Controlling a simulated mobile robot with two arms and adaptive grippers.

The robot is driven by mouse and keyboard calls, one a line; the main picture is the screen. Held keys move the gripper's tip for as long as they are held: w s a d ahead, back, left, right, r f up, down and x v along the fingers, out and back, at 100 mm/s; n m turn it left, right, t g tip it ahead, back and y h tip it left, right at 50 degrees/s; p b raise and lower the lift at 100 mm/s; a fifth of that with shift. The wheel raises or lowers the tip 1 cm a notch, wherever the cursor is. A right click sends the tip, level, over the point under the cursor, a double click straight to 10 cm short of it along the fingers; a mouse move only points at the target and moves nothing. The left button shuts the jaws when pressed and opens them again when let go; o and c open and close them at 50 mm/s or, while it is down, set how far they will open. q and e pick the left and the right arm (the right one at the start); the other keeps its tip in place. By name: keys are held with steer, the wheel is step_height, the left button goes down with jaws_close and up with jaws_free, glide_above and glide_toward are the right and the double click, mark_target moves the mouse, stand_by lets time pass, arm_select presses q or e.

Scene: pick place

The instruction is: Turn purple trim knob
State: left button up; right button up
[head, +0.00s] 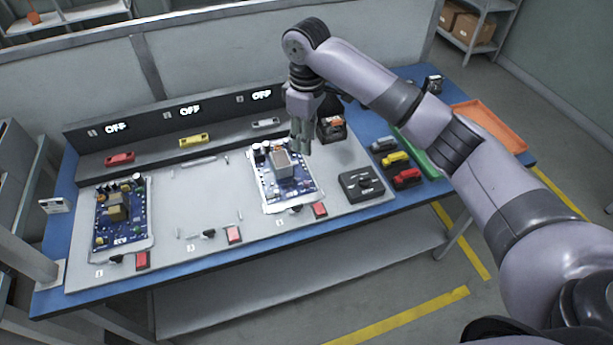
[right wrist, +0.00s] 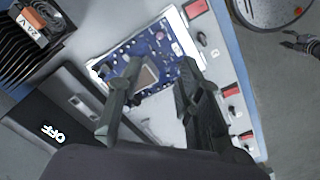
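A blue circuit board (head: 300,196) with a grey block on it lies at the right station of the grey panel; a board also shows in the right wrist view (right wrist: 150,52). A second blue board (head: 108,236) with a yellowish block lies at the left station. My right gripper (head: 301,138) is above the back edge of the right board. In the right wrist view its two fingers (right wrist: 160,72) are apart, with nothing between them.
A black finned block (head: 331,130) stands right of the right board. A black box (head: 361,184), colored connectors (head: 396,160) and an orange tray (head: 488,124) lie further right. OFF displays (head: 190,110) line the back. The middle station (head: 205,205) has no board.

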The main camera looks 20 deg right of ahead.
mark_target(307, 182)
step_height(307, 182, down, 15)
steer(key=shift+r+p, duration=0.15)
steer(key=shift+p, duration=0.4)
steer(key=shift+c, duration=0.4)
jaws_close()
